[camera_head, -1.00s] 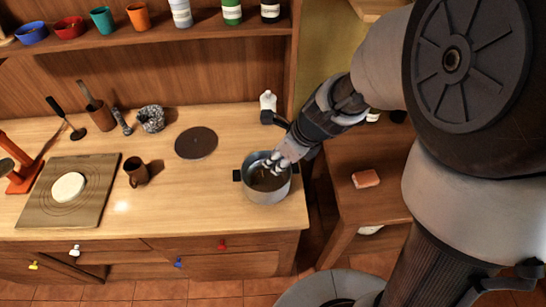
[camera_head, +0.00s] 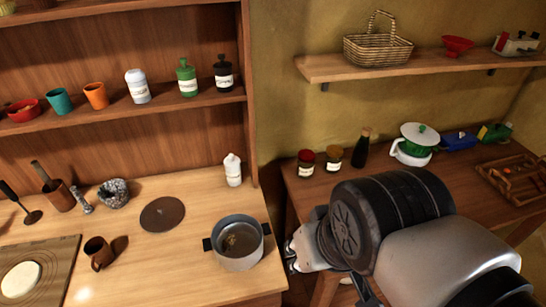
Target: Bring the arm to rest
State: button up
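My arm reaches in from the lower right, in front of the right-hand table. My gripper (camera_head: 291,254) is at the arm's left end, just right of the grey pot (camera_head: 240,262) and apart from it as far as I can see. Its fingers are small and partly hidden by the wrist, so I cannot tell whether they are open. I see nothing held in it. The pot stands upright on the left counter, uncovered, with something brown inside.
The left counter (camera_head: 190,258) also holds a dark round disc (camera_head: 162,214), a brown mug (camera_head: 98,253), a white bottle (camera_head: 233,169) and a board (camera_head: 55,284). A shelf (camera_head: 430,63) hangs above.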

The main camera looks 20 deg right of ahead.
jog(key=shift+s+d+n, duration=0.25)
jog(key=shift+n, duration=0.15)
notch_tip(320, 180, down, 6)
jog(key=b, duration=0.6)
jog(key=shift+r, duration=0.15)
